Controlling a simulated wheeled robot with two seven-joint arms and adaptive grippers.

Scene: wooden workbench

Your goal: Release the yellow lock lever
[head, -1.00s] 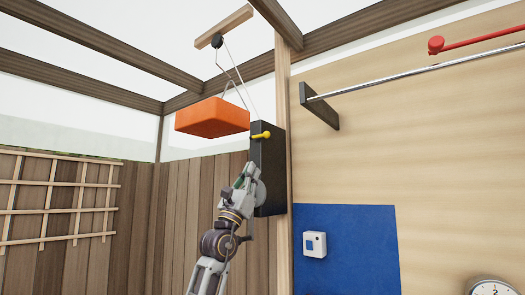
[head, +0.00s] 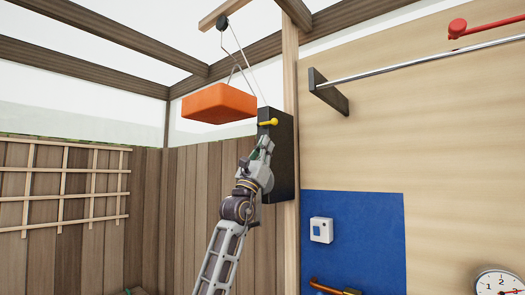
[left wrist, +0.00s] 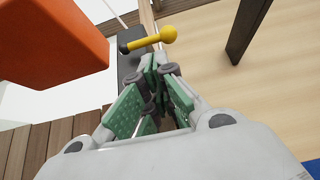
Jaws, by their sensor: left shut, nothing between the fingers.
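The yellow lock lever (head: 268,122) sticks out near the top of a dark upright box (head: 282,165) on the wooden post. It has a round knob and points left in the head view. In the left wrist view the lever (left wrist: 152,40) lies just beyond the fingertips. My left gripper (head: 264,141) is just below the lever, pointing up, with its fingertips together and empty. In the left wrist view the green-padded fingers (left wrist: 156,66) converge close under the lever; I cannot tell whether they touch it. My right gripper is not in view.
An orange block (head: 218,105) hangs by a cord from a pulley (head: 222,24), left of the box and close to my left gripper. A metal rail (head: 420,62) and red handle (head: 458,28) are at upper right. A blue panel (head: 365,235) carries a white switch box (head: 321,230).

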